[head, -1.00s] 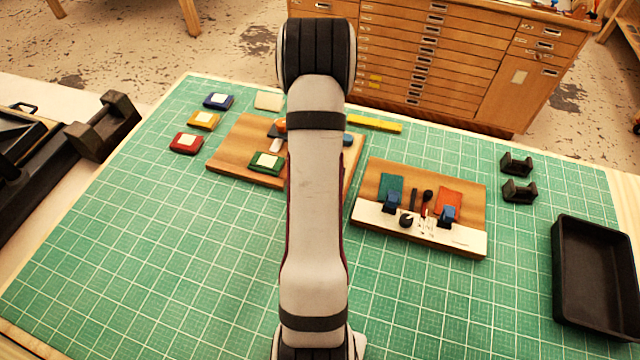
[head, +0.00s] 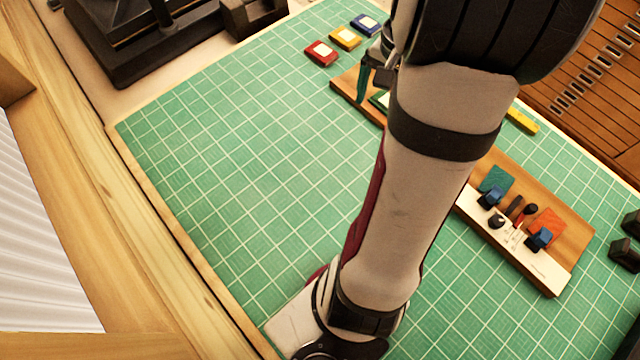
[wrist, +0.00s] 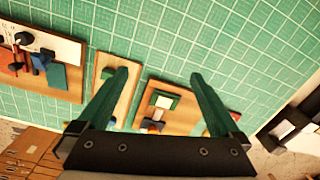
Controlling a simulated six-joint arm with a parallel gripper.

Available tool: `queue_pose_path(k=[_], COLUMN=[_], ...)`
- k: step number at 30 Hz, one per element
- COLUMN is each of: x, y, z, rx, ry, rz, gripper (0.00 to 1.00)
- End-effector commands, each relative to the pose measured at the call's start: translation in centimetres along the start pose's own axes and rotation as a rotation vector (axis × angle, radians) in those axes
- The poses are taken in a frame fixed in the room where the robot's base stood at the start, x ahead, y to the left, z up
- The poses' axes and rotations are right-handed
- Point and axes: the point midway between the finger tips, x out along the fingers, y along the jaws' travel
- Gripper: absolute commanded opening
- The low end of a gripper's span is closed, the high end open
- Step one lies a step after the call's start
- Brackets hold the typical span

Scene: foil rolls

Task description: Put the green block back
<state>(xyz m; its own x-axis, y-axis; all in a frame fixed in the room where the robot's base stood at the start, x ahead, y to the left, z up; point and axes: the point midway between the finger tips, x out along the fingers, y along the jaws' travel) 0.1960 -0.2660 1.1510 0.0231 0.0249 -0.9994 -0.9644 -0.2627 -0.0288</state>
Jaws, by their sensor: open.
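The green block (wrist: 163,100), with a pale label on top, lies on a wooden board (wrist: 182,118) in the wrist view. In the head view only a sliver of the green block (head: 379,99) shows beside my arm, on the board's left part (head: 346,88). My gripper (wrist: 161,80) is open, with its two green fingers spread on either side of the block as seen from the wrist. In the head view my gripper (head: 372,80) hangs over the board's left end, partly hidden by my arm. Its height above the block is unclear.
A second board (head: 570,250) with knobs and coloured patches lies to the right. The mat's left area is clear.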

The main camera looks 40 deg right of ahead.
Motion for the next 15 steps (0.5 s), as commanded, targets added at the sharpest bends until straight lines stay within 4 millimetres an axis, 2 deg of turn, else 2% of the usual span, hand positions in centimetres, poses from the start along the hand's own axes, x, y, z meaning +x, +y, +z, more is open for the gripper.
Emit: queue_pose_path(k=[1, 2, 3, 5, 6, 9, 10, 12, 15], x=[-1.6, -2.4, -3.1, -3.6, -3.7, -3.3, -3.2, -3.0, -2.9], y=[-3.5, -5.0, -6.1, -6.2, -5.4, -3.0, -2.4, -1.6, -1.3], z=[5.2, 8.7, 13.5, 20.0, 23.4, 28.7, 29.6, 30.6, 30.9], rx=[-0.138, -0.222, -0.335, -0.492, -0.582, -0.742, -0.772, -0.813, -0.822], ry=[-0.006, -0.017, -0.035, -0.062, -0.080, -0.116, -0.124, -0.134, -0.139], rz=[-0.013, -0.021, -0.030, -0.042, -0.046, -0.051, -0.051, -0.051, -0.049], gripper=[1.00, 1.00, 1.00, 1.00, 1.00, 1.00, 1.00, 1.00, 1.00])
